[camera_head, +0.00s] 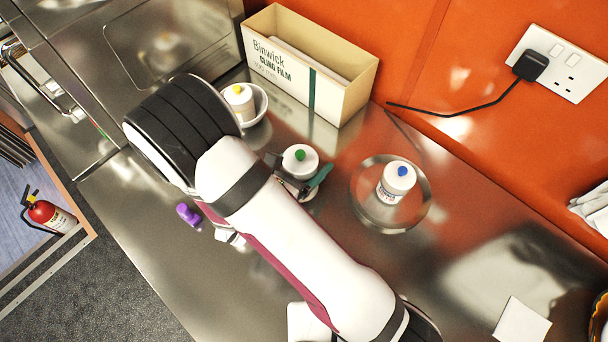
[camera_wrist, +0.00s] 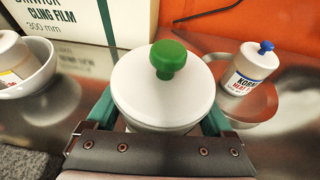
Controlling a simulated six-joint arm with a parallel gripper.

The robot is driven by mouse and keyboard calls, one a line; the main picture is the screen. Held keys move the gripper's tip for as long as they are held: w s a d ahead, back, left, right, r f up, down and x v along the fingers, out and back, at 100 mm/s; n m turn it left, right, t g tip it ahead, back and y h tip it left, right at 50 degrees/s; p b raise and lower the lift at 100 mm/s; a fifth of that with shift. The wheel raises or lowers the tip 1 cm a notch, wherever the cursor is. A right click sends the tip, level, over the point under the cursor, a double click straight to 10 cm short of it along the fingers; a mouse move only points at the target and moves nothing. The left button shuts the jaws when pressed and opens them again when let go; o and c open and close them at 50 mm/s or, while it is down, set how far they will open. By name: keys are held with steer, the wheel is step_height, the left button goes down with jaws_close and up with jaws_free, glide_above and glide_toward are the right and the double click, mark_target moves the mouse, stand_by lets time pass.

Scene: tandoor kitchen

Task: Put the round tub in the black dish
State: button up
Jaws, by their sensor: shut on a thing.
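A round white tub (camera_head: 299,163) with a green knob on its lid is between the fingers of my gripper (camera_head: 297,172). In the wrist view the tub (camera_wrist: 163,95) fills the middle, with a green finger pressed against each side of it. The gripper is shut on the tub, which is upright. Its underside is hidden, so I cannot tell whether it touches the counter. I see no dish that is clearly black; part of the counter is hidden behind my arm.
A yellow-knobbed tub stands in a white bowl (camera_head: 262,104). A blue-knobbed tub (camera_head: 396,183) stands in a shiny round dish (camera_head: 422,206). A cling film box (camera_head: 318,88) stands against the orange wall. A purple object (camera_head: 188,214) lies left of my arm. A cable (camera_head: 450,113) hangs at the back.

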step_height(320, 180, down, 4)
steer(key=shift+f, duration=0.15)
steer(key=shift+a+f, duration=0.1)
steer(key=shift+f, duration=0.2)
steer(key=o, duration=1.4)
steer(key=shift+o, duration=0.2)
steer(key=shift+r, duration=0.25)
steer(key=v, duration=1.2)
steer(key=shift+r, duration=0.2)
